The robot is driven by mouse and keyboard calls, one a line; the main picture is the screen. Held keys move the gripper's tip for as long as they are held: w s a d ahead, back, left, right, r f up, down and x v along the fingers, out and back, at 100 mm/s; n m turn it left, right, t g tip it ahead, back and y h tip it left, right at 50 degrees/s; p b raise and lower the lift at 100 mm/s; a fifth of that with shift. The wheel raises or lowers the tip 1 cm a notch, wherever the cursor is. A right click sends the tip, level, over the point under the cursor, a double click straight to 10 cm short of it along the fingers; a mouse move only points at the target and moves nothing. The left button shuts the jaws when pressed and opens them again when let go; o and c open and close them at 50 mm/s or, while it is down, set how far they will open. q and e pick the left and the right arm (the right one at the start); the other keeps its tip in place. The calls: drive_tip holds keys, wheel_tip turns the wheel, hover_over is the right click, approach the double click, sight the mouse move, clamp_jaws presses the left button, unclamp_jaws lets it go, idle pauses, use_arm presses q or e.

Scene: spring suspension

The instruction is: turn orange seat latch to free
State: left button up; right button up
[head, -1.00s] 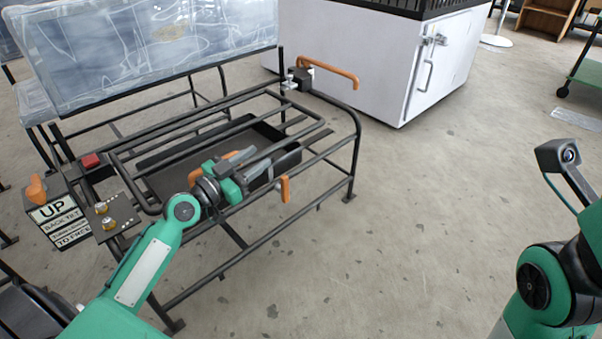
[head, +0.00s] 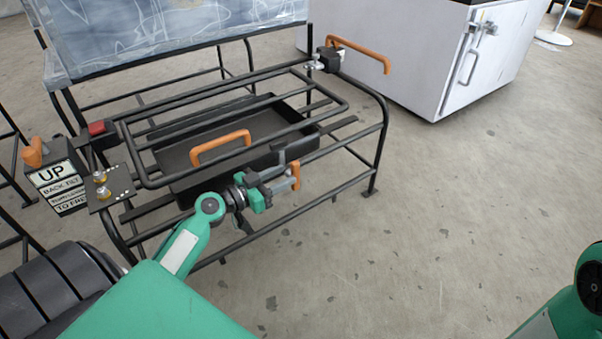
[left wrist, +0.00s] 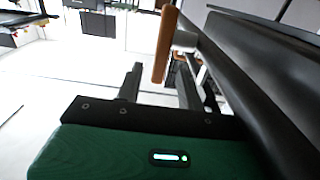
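The orange seat latch (head: 295,176) is a short upright handle on the front rail of the black seat frame. My left gripper (head: 283,178) is just left of it, with its fingers pointing at it. In the left wrist view the latch (left wrist: 164,45) stands nearly upright between the two spread fingers (left wrist: 160,80), near their tips. The gripper looks open; I cannot tell if either finger touches the latch. My right gripper is out of view; only part of the right arm shows at the lower right.
An orange handle (head: 220,146) crosses the black tray (head: 178,185) in the frame. An orange knob (head: 34,152) and a sign (head: 58,186) are at left. A white cabinet (head: 420,65) stands behind. Floor at right is clear.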

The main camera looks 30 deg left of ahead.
sight(292, 171)
use_arm(q)
drive_tip(key=x, duration=0.6)
drive_tip(key=shift+w+d+r+b, duration=0.1)
drive_tip(key=shift+w+d+b, duration=0.1)
drive_tip(key=shift+b, duration=0.1)
clamp_jaws()
